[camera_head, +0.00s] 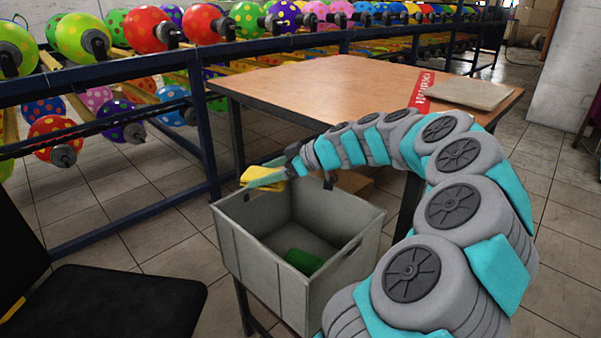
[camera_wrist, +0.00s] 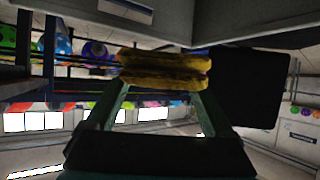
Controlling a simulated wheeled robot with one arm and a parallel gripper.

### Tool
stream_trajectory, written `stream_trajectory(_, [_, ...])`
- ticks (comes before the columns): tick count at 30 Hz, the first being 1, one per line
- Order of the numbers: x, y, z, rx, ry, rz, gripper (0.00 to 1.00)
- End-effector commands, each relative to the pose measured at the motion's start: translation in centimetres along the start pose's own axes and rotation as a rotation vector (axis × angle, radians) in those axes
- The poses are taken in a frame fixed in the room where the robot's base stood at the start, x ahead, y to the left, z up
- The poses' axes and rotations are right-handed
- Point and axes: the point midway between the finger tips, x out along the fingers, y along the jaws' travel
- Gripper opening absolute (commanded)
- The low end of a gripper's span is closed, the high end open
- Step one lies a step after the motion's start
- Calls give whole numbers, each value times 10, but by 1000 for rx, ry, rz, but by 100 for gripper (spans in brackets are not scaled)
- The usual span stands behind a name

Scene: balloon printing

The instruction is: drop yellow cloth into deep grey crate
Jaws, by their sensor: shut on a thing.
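The yellow cloth (camera_wrist: 165,70) is a folded bundle between the two fingers of my gripper (camera_wrist: 160,90) in the wrist view. In the head view the cloth (camera_head: 250,173) is partly hidden by the fingers. My gripper (camera_head: 268,178) is shut on it, just above the far left rim of the deep grey crate (camera_head: 262,256). The crate is open at the top and stands in front of the table. A green thing (camera_head: 304,260) lies on its floor.
A wooden table (camera_head: 300,85) stands behind the crate, with a red-marked strip (camera_head: 422,92) and a flat brown board (camera_head: 470,93) on it. A rack of dotted balloons (camera_head: 148,29) runs along the back. A black chair (camera_head: 110,300) stands at the lower left.

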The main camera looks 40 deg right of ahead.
Motion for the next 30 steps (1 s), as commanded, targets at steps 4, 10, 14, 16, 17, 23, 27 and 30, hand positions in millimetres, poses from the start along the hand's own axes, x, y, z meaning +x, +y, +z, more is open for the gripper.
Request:
stream_trajectory(4, [-53,4,22,-12,-6,-31,33])
stream_trajectory(10, [-81,0,36,-21,-10,-61,33])
stream_trajectory(14, [-80,-1,44,-22,-10,-66,33])
stream_trajectory(16, [-77,-1,50,-22,-11,-65,33])
stream_trajectory(17, [-75,-1,52,-21,-11,-65,33])
stream_trajectory(23, [-64,-2,72,-22,-10,-68,33])
stream_trajectory(27, [-58,-2,82,-23,-10,-67,33])
stream_trajectory(30, [-56,-2,87,-24,-10,-64,33])
